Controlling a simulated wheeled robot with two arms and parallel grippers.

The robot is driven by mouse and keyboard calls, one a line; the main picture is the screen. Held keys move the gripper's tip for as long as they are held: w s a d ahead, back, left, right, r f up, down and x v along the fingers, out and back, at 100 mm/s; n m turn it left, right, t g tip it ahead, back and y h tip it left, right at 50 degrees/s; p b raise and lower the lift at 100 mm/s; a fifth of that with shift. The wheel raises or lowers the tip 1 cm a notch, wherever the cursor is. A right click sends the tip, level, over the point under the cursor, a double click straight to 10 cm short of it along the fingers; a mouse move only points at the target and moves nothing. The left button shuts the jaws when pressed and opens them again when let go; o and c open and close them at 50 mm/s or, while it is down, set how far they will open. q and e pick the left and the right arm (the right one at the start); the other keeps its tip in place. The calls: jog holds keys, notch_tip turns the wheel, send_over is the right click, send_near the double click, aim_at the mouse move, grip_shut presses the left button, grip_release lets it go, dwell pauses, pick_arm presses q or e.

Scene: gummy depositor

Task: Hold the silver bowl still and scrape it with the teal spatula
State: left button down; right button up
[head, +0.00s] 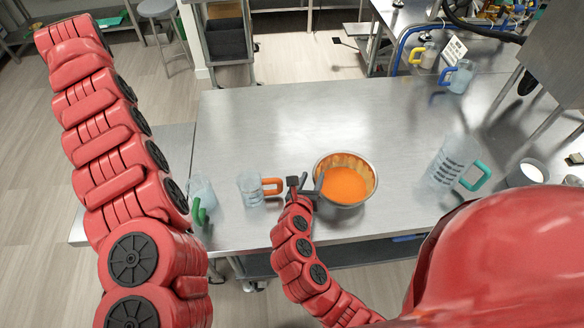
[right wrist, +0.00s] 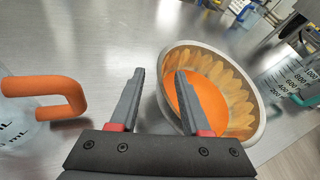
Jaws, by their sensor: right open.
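The silver bowl (head: 344,161) stands on the steel table with a pool of orange mix (head: 348,185) in it and orange residue on its inner wall. My right gripper (head: 306,186) is open at the bowl's left rim. In the right wrist view, the open right gripper (right wrist: 158,75) has its right finger overlapping the bowl (right wrist: 240,88) and its left finger outside it. I cannot tell whether either finger touches the bowl. I see no teal spatula. My left arm rises at the left, and its gripper is out of view.
An orange-handled cup (head: 251,190) stands just left of my right gripper. A green-handled cup (head: 201,194) is farther left. A teal-handled pitcher (head: 452,162) and a small container (head: 527,173) stand at the right. The table (head: 290,115) behind the bowl is clear.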

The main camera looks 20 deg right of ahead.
aim_at(315, 171)
jog(key=shift+p+x, duration=0.3)
jog(key=shift+x, duration=1.65)
grip_shut()
dwell(2.4)
